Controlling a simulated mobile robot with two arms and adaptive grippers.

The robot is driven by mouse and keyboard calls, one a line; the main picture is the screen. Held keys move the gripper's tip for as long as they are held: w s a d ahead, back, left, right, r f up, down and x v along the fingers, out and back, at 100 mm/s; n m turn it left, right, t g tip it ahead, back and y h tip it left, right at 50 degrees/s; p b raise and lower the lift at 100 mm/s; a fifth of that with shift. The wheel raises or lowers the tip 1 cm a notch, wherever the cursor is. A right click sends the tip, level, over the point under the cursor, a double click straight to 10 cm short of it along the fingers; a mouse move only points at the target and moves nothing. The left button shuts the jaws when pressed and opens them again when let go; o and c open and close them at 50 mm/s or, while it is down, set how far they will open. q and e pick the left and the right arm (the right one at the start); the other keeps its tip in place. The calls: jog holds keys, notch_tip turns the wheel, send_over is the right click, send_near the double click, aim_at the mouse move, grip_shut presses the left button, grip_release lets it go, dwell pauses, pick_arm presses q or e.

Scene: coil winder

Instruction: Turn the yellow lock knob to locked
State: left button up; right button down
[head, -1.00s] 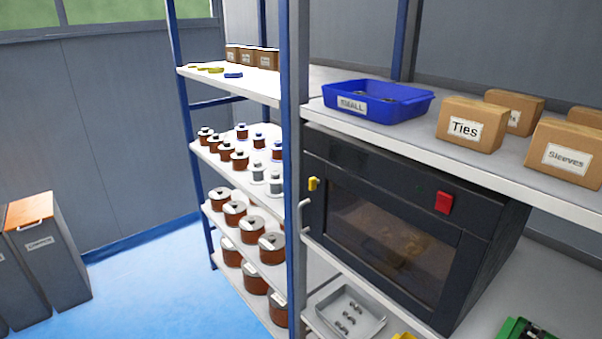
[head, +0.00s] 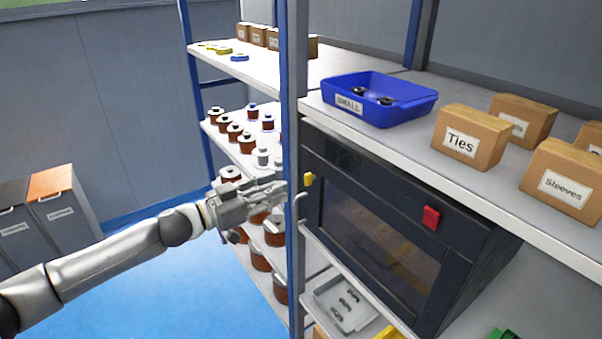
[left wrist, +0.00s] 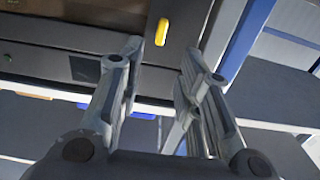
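The yellow lock knob (head: 308,180) is on the upper left of the black machine's front, above a pale handle (head: 299,208). In the left wrist view the knob (left wrist: 161,32) is a slim yellow bar, slightly tilted, beyond the fingertips. My left gripper (head: 283,188) is beside the blue-grey shelf post, just left of the knob in the head view. In the left wrist view its two fingers (left wrist: 161,50) are apart with nothing between them, and the knob lies ahead of the gap. My right gripper is out of view.
The shelf post (head: 293,120) stands close to my left gripper. The black machine (head: 385,235) has a red button (head: 431,217). A blue bin (head: 375,97) and cardboard boxes (head: 470,135) stand on the shelf above. Wire spools (head: 235,132) fill the shelves at left.

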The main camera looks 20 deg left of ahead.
aim_at(305, 176)
pick_arm(q)
jog(key=p+x, duration=0.2)
jog(key=x, duration=0.5)
jog(key=shift+w+d+r, duration=0.15)
jog(key=shift+w+d, duration=0.4)
jog(key=shift+w, duration=0.15)
grip_shut()
